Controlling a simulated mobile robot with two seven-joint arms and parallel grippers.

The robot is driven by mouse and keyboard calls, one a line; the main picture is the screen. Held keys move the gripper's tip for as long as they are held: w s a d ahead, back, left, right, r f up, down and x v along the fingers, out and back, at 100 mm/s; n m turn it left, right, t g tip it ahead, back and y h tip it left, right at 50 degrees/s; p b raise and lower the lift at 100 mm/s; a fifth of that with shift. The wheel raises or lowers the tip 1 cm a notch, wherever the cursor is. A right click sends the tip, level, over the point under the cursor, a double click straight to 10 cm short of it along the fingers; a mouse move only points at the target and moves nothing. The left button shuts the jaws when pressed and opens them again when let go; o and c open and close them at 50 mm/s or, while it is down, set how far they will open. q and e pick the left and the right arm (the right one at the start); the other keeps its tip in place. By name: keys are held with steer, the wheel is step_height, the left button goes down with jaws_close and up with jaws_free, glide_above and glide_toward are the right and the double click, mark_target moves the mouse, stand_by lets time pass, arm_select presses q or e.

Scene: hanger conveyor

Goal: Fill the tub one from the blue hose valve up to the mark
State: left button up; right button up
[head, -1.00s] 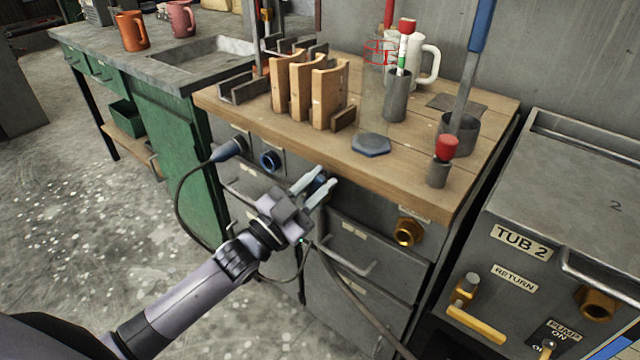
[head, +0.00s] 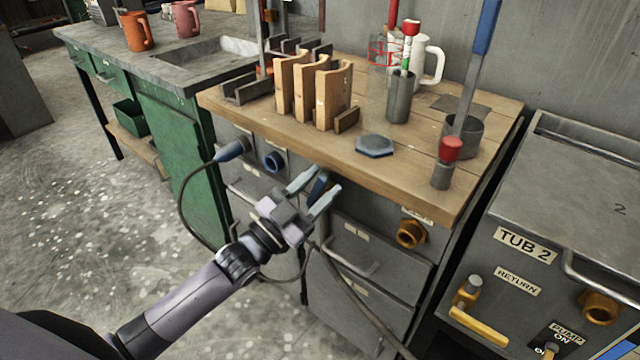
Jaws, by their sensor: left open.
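My left gripper (head: 326,181) is open in front of the cabinet, just below the wooden worktop edge. A dark blue part (head: 318,186) shows between its fingers, apparently on the cabinet front; most of it is hidden, and I cannot tell whether it is the blue hose valve. A dark hose (head: 350,292) runs down from behind the gripper to the lower right. A blue round fitting (head: 273,161) and a blue plug (head: 231,150) with a dark cable sit further left. Tub one is not identifiable in view. My right gripper is not in view.
The tub labelled TUB 2 (head: 575,200) stands at right, with a yellow-handled valve (head: 478,325). A brass fitting (head: 411,234) juts from the cabinet. The worktop (head: 420,172) holds wooden blocks (head: 315,93), a grey cup (head: 399,97) and a red-topped post (head: 448,160).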

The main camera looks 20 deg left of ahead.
arm_select(q)
steer(key=v, duration=0.6)
steer(key=shift+s, duration=0.25)
steer(key=shift+f, duration=0.15)
